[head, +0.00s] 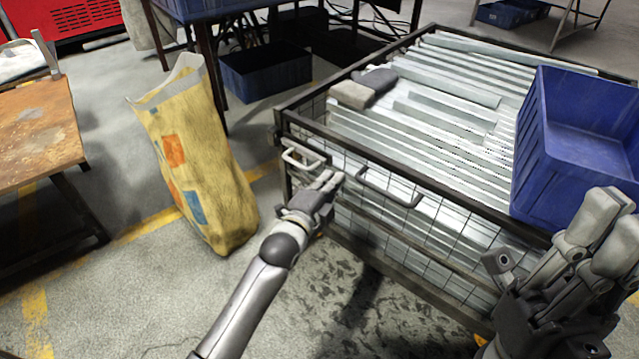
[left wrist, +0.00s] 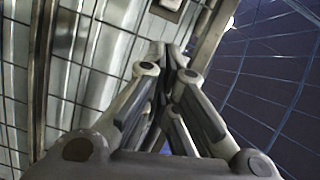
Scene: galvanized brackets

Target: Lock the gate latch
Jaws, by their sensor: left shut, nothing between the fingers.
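The wire-mesh crate (head: 440,190) with a dark frame holds galvanized bars. On its near side, a pale U-shaped handle (head: 303,161) sits near the left corner post and a darker U-shaped handle (head: 390,192) sits farther right. I cannot tell which belongs to the gate latch, or its position. My left gripper (head: 330,181) is shut and empty, between the two handles in front of the mesh; contact is unclear. In the left wrist view its fingertips (left wrist: 168,56) meet, with mesh and a metal post beyond. My right gripper (head: 604,218) is large at the lower right; its jaw opening is unclear.
A blue bin (head: 578,145) stands on the bars at the crate's right. Grey gloves (head: 364,88) lie at the back left. A yellow sack (head: 195,160) stands on the floor left of the crate, beside a rusty table (head: 35,125). Floor between sack and crate is open.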

